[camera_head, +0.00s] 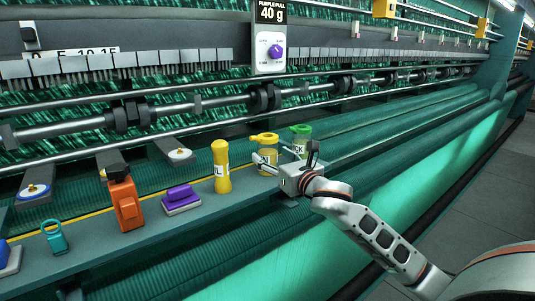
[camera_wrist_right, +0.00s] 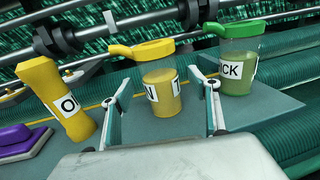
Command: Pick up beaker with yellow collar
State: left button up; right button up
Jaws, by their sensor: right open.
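The beaker with the yellow collar (camera_head: 264,140) stands upright on the teal shelf in the head view. In the right wrist view the beaker (camera_wrist_right: 160,90) shows its yellow collar and spout, yellowish contents and a white label. My right gripper (camera_head: 271,158) is open and low beside the beaker, partly covering it in the head view. In the right wrist view the fingers of the gripper (camera_wrist_right: 160,82) show left and right of the beaker, apart and not closed on it. How deep the beaker sits between them is hard to tell. My left gripper is not in view.
A green-collared beaker (camera_wrist_right: 240,65) stands close to the right finger. A yellow bottle (camera_head: 221,168) stands to the left. Further left on the shelf (camera_head: 165,235) are a purple block (camera_head: 181,200), an orange tool (camera_head: 126,205) and a teal ring-topped weight (camera_head: 55,238). Machine bars run behind.

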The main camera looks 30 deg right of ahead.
aim_at(273, 155)
jog(key=w, duration=0.3)
jog(key=shift+w+r, duration=0.1)
jog(key=shift+w, duration=0.05)
jog(key=shift+d, duration=0.1)
jog(key=c, duration=1.4)
jog(key=shift+r, duration=0.1)
